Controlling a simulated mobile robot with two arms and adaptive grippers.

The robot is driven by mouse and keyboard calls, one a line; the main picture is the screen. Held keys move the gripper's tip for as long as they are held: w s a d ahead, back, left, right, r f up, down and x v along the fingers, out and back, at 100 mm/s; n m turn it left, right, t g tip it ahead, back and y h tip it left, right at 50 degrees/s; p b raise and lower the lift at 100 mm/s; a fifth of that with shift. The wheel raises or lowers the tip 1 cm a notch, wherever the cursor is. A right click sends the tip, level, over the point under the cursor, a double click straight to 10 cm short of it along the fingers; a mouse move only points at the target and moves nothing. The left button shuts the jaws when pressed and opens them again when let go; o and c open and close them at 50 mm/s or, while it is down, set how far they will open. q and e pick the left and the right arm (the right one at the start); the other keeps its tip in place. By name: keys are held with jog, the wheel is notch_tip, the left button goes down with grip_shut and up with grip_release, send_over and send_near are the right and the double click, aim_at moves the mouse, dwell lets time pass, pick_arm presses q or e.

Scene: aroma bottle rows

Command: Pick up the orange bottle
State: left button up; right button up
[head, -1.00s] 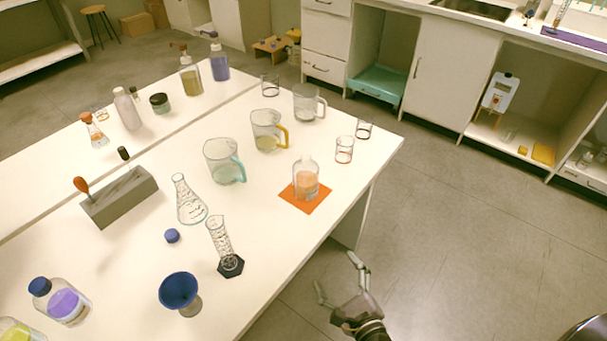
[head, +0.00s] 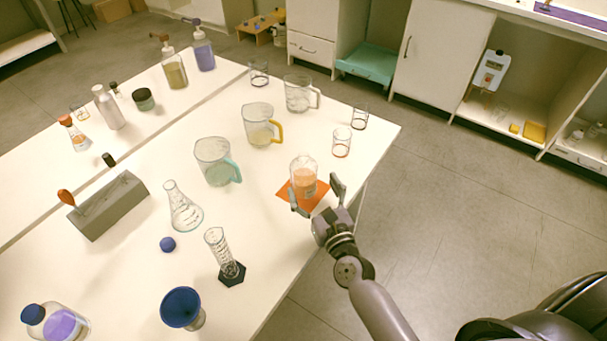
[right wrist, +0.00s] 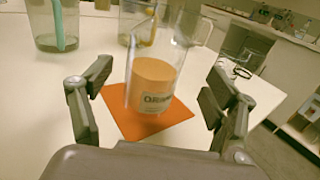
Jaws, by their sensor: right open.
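The orange bottle (head: 304,180) is a clear bottle with orange liquid. It stands upright on an orange square mat (head: 318,197) near the table's right edge. In the right wrist view the bottle (right wrist: 153,85), with a label on its front, stands between my open fingers, and the mat (right wrist: 178,112) shows under it. My right gripper (head: 317,194) is open, with one finger on each side of the bottle at its near side. In the right wrist view a gap shows between the bottle and each fingertip. My left gripper is not in view.
Behind the bottle stand a beaker with a red base line (head: 341,142), a yellow-handled jug (head: 258,125) and a teal-handled jug (head: 213,162). A graduated cylinder (head: 222,255) and a flask (head: 181,207) stand to the left. The tabletop between cylinder and mat is clear.

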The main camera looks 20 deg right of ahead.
aim_at(309, 183)
jog(key=shift+w+r, duration=0.1)
jog(key=shift+w, duration=0.4)
jog(key=w, duration=0.2)
jog(key=w+p, duration=0.1)
jog(key=shift+w+a, duration=0.35)
jog(key=shift+w, duration=0.5)
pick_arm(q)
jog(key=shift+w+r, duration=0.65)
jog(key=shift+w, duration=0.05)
pick_arm(e)
jog(key=shift+c, duration=0.5)
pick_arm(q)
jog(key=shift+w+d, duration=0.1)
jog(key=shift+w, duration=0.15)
pick_arm(e)
jog(key=c, duration=1.5)
